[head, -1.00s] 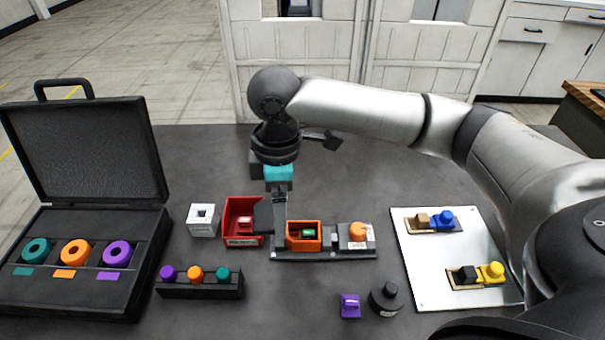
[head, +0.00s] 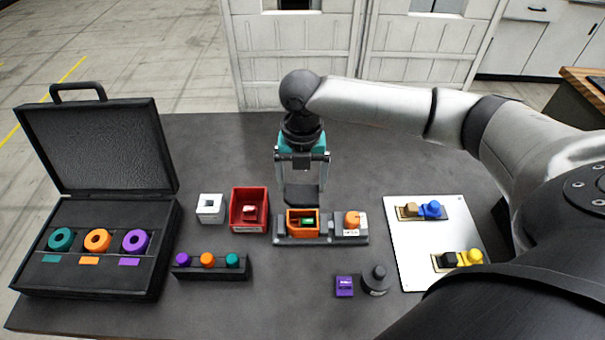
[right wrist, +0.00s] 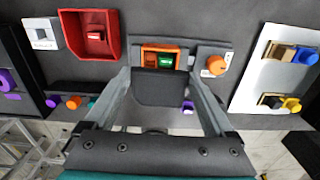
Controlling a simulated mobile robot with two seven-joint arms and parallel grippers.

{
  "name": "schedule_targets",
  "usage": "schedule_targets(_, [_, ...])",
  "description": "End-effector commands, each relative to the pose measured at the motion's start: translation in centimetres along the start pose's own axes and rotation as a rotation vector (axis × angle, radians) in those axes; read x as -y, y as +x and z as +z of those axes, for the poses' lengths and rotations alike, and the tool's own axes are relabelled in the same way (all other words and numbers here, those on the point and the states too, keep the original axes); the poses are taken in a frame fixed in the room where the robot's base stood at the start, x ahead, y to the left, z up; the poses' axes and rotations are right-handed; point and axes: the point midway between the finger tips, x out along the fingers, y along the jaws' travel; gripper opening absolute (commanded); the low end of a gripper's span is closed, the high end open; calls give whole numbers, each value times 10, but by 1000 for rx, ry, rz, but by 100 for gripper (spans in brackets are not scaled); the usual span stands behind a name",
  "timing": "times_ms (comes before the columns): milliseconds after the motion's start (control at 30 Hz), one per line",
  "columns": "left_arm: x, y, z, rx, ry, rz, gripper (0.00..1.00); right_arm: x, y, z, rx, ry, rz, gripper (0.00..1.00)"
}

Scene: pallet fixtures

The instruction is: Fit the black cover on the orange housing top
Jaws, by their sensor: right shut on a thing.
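The orange housing (head: 290,221) stands open-topped on a grey base, with a green part inside. It also shows in the right wrist view (right wrist: 147,55). My right gripper (head: 303,188) is shut on the black cover (head: 303,196), a dark plate held between its fingers. In the head view the cover appears just behind and above the housing, apart from its open top. In the right wrist view the cover (right wrist: 160,88) lies between the fingers and hides the housing's near edge. My left gripper is in neither current view.
The base (head: 330,238) also carries an orange knob (head: 352,220). A red bin (head: 249,226) and a white block (head: 210,208) stand to its left. A purple block (head: 344,287) and a dark knobbed weight (head: 376,280) are in front. A white plate (head: 415,240) lies right.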

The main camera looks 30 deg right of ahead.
Motion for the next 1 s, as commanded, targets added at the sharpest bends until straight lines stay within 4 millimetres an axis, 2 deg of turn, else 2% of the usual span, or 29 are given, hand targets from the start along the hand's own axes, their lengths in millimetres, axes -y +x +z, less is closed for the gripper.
schedule_targets(167, [0,1,1,1,0,0,0,2,2,1,1,-34,-2,36])
schedule_targets(367, [0,13,2,1,0,0,0,1,11,1,2,-33,-1,36])
schedule_targets(800, [-1,56,6,2,1,1,0,2,41,1,2,-31,-2,36])
schedule_targets(1000, [-1,53,6,2,1,1,0,1,52,1,1,-32,-1,36])
